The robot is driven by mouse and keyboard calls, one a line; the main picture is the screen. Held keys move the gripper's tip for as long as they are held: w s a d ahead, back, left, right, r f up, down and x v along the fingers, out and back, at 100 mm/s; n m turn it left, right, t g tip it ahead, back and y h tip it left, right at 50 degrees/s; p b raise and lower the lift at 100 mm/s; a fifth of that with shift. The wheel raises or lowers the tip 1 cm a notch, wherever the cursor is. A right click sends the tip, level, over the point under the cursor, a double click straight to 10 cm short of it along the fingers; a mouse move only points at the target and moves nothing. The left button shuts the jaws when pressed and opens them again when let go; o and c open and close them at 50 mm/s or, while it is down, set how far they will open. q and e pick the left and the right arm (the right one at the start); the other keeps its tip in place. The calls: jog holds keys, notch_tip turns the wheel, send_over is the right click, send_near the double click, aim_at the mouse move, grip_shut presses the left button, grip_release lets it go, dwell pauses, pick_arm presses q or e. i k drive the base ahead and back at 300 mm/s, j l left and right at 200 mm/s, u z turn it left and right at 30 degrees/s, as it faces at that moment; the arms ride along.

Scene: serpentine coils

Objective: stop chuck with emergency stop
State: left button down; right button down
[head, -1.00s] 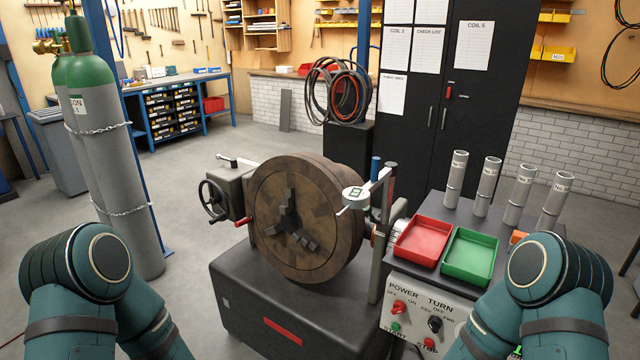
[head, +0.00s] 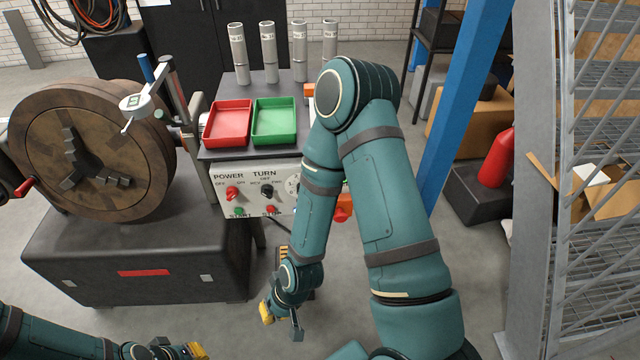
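The round brown chuck (head: 92,150) with its grey jaws stands on a dark base at the left. The control panel (head: 225,207) has a red POWER knob (head: 232,193), a black TURN knob (head: 267,191), a green START button (head: 239,211) and a red STOP button (head: 271,210). A red-orange part (head: 343,208) shows partly behind my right arm; I cannot tell if it is the emergency stop. My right gripper (head: 282,316) hangs below and in front of the panel, fingers apart and empty. My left gripper (head: 182,350) is at the bottom edge, partly cut off.
A red tray (head: 228,125), a green tray (head: 274,122) and several grey tubes (head: 269,52) stand on the bench above the panel. My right arm hides the panel's right side. A blue post (head: 462,110) and a mesh gate (head: 600,180) stand at the right.

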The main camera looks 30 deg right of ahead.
aim_at(340, 217)
jog(key=z, duration=1.25)
jog(key=u, duration=1.1)
jog(key=i+z, duration=0.15)
jog(key=z, duration=0.3)
jog(key=i+j+z, duration=0.1)
jog(key=z, duration=0.3)
jog(key=j, duration=0.1)
